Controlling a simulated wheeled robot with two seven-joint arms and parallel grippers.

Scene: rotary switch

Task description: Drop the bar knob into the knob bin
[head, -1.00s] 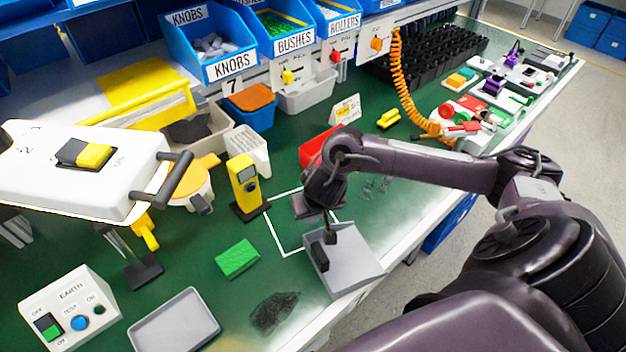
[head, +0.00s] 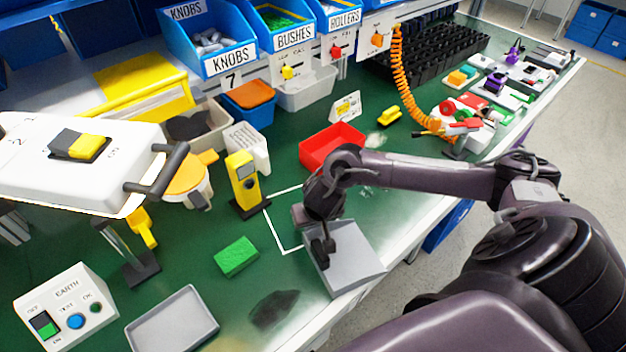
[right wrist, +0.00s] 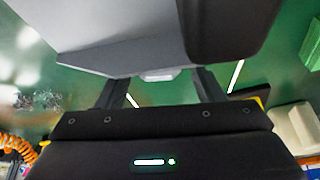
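My right gripper (head: 318,222) is low over a sloped grey box (head: 350,262) at the bench's front edge. A dark bar-shaped piece (head: 322,248), which looks like the bar knob, stands on that box just under the gripper. In the right wrist view the grey box (right wrist: 120,40) and a large dark shape (right wrist: 230,25), probably the knob, fill the top. My gripper's fingers (right wrist: 160,88) stand apart there, with green bench showing between them; their tips are hidden. The blue knob bin (head: 228,62), labelled KNOBS, stands at the back left with grey knobs inside. My left gripper is out of view.
A red bin (head: 330,148), a yellow meter (head: 243,182) and a green block (head: 236,257) surround the work area. A white switch box (head: 80,165) is large at the left. An orange coiled cord (head: 400,80) hangs at the back. Bare green bench lies left of the grey box.

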